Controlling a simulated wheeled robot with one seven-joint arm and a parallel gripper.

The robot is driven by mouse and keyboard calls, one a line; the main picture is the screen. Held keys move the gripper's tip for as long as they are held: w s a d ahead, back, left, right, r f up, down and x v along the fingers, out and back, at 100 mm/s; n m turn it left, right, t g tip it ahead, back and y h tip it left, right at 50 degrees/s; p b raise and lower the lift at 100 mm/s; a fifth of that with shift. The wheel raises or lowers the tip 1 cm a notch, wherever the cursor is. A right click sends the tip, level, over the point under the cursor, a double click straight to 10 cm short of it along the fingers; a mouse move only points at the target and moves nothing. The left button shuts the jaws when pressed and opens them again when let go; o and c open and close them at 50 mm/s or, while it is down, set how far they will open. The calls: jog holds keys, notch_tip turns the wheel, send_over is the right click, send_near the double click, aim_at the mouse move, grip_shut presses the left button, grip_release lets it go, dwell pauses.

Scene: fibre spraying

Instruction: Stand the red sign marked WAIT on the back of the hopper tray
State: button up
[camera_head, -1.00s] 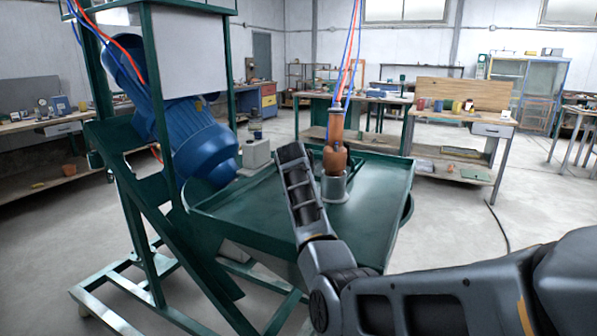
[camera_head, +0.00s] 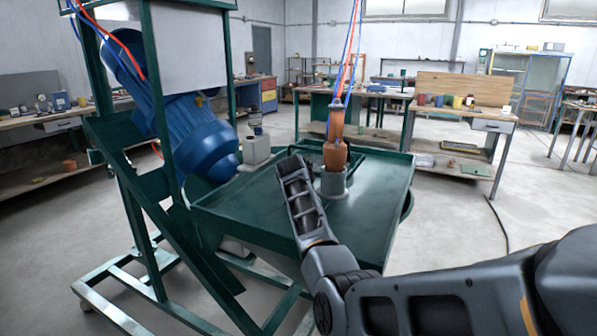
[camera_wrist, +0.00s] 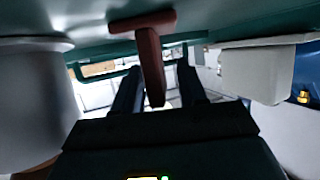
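The red sign (camera_wrist: 151,62) shows edge-on in the wrist view, which looks upside down. Its wide foot (camera_wrist: 142,22) is against the green surface at the top. No lettering shows. My gripper (camera_wrist: 157,88) is open, with one finger on each side of the sign and gaps visible beside it; I cannot tell how deep the sign sits between them. In the head view the sign is hidden behind my arm. The green hopper tray (camera_head: 375,205) lies under my arm, with a raised rim.
A grey cup (camera_head: 334,182) with a copper-coloured spray nozzle (camera_head: 336,150) stands on the tray, close to my arm; the cup looms left in the wrist view (camera_wrist: 30,95). A pale block (camera_head: 256,150) and blue motor (camera_head: 205,150) are at the left. The tray's right part is clear.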

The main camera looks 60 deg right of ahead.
jog(key=shift+r, duration=0.15)
jog(key=v, duration=1.2)
jog(key=shift+b, duration=0.45)
